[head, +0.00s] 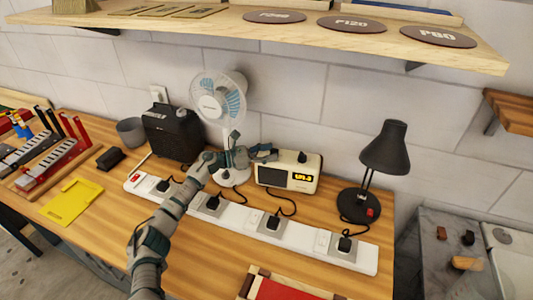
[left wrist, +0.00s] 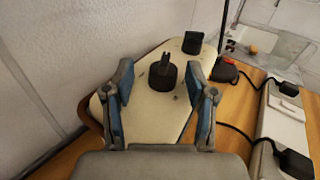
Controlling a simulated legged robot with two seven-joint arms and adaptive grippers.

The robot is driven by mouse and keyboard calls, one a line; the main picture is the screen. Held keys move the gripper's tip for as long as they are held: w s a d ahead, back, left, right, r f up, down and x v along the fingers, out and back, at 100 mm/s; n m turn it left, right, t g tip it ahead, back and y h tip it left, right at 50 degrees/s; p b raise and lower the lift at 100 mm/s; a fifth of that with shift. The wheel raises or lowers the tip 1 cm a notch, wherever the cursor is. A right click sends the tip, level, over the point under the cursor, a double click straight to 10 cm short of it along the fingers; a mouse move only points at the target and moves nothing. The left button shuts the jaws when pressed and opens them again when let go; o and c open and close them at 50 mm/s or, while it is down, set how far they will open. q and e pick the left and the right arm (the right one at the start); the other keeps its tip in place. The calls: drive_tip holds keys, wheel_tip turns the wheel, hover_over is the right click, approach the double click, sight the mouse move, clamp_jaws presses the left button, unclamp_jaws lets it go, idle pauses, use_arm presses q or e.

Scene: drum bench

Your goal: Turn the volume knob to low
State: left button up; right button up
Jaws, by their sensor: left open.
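The cream radio (head: 272,176) stands on the bench right of the fan, with a small lit yellow display (head: 301,177). Its top fills the middle of the left wrist view (left wrist: 160,112). A round black knob (left wrist: 162,76) with a raised ridge stands on that top, and a second black control (left wrist: 192,43) sits farther along. My left gripper (head: 272,154) is over the radio's left part. In the left wrist view its open fingers (left wrist: 160,84) lie on either side of the round knob, with gaps visible. I cannot read any volume marking. My right gripper is not in view.
A white fan (head: 217,98) stands close behind my left arm. A black lamp (head: 386,150) stands to the right. A white power strip (head: 235,219) with several black plugs runs in front of the radio, with cables between. A wooden shelf (head: 220,24) hangs above.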

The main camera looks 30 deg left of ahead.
use_arm(q)
drive_tip(key=v, duration=1.2)
drive_tip(key=shift+w+f, duration=0.1)
